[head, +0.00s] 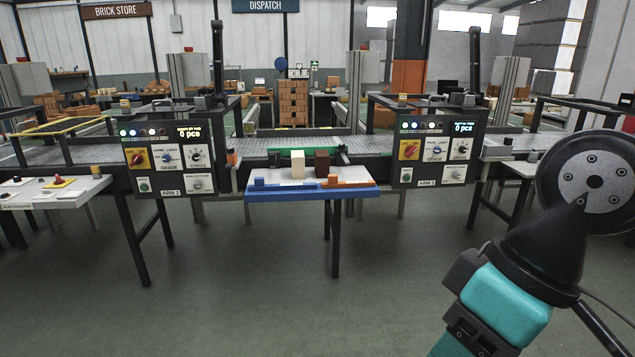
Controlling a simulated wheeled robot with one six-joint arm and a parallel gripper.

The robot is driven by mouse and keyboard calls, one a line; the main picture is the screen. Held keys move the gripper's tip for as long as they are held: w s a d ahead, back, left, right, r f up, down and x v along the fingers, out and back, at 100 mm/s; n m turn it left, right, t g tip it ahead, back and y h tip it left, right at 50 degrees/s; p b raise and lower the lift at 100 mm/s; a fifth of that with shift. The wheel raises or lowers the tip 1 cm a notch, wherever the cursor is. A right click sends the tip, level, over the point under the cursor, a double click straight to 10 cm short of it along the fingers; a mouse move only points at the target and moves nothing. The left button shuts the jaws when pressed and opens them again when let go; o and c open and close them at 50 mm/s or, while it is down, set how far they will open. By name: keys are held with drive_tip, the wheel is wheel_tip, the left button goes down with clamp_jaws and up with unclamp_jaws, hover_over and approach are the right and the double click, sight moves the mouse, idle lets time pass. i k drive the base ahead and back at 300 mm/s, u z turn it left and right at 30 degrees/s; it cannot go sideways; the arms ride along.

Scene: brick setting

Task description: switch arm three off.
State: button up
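The arm three control panel (436,185), a dark box labelled ARM 3, stands right of centre beside the conveyor. It carries a red rotary switch (409,150) on a yellow plate at its left, a knob (436,153) on a white plate in the middle, and other knobs to the right. A green button (406,175) sits at lower left. Its display (463,128) reads 0 pcs, with a row of small lamps to its left. The switch's exact position is too small to tell. My teal and black arm rises at the right, well in front of the panel; my gripper's fingers are not visible.
A similar panel (170,187) labelled ARM 2 stands at left. The grey floor (270,290) in front is clear.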

sight(410, 149)
drive_tip(key=z, duration=0.15)
drive_tip(key=i, duration=2.1)
drive_tip(key=z, duration=0.7)
drive_tip(key=i, duration=1.05)
drive_tip(key=z, duration=0.25)
